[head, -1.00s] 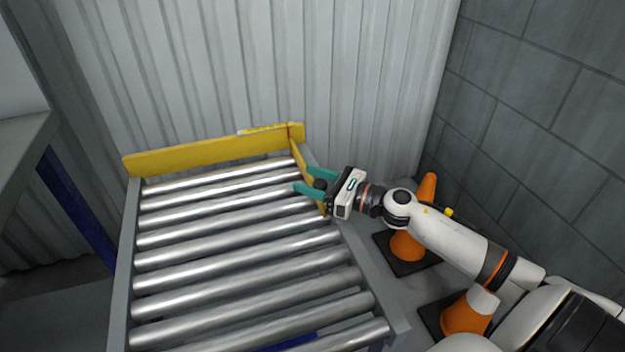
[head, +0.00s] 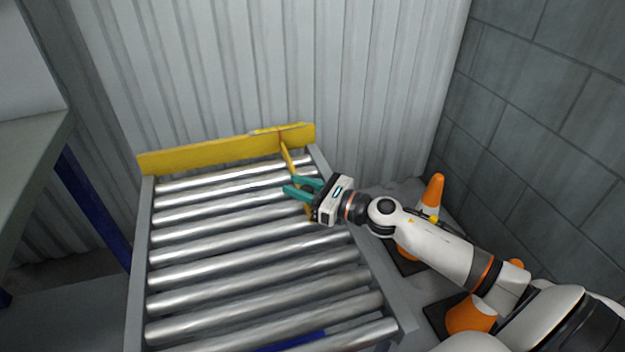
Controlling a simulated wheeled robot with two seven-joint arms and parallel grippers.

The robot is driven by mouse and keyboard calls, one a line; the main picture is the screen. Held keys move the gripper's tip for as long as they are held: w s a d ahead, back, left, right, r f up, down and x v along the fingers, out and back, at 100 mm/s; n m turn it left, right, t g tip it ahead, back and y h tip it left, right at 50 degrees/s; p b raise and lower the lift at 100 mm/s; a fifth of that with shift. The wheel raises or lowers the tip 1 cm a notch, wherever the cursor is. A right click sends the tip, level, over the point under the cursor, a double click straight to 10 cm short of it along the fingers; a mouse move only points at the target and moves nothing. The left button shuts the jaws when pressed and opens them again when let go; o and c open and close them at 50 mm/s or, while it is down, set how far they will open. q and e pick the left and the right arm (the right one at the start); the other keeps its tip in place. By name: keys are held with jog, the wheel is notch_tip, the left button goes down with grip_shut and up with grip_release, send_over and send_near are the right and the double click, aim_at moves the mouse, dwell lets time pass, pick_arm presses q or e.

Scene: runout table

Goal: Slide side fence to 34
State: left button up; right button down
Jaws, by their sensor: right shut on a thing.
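The side fence (head: 288,158) is a narrow yellow bar running from the yellow back stop (head: 205,153) toward me, over the right part of the rollers. A small scale strip (head: 275,130) with a red mark lies on top of the back stop near its right end; its numbers are too small to read. My right gripper (head: 297,188) has teal fingers and is shut on the side fence, reaching in from the right. The gripper hides part of the fence's near half. My left gripper is out of view.
The roller table (head: 138,275) has bare metal rollers, free left of the fence. Orange cones (head: 433,192) stand on the floor at the right, beside my arm. A grey bench (head: 30,150) with a blue leg is at the left. A corrugated wall (head: 250,60) closes the back.

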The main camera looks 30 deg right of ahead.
jog(key=shift+w+a, duration=0.15)
jog(key=shift+a, duration=0.25)
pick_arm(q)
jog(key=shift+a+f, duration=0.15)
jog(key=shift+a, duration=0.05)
pick_arm(e)
jog(key=shift+d, duration=0.1)
jog(key=c, duration=1.1)
grip_release()
jog(key=shift+d, duration=0.1)
jog(key=shift+s+d, duration=0.1)
jog(key=shift+s, duration=0.2)
jog(key=b+v, duration=0.1)
jog(key=v, duration=0.4)
jog(key=shift+s+d+f, duration=0.1)
jog(key=shift+s, duration=0.05)
jog(key=v, duration=0.5)
jog(key=shift+d, duration=0.1)
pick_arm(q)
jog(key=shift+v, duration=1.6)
pick_arm(e)
jog(key=shift+s+d, duration=0.3)
jog(key=shift+s, duration=0.15)
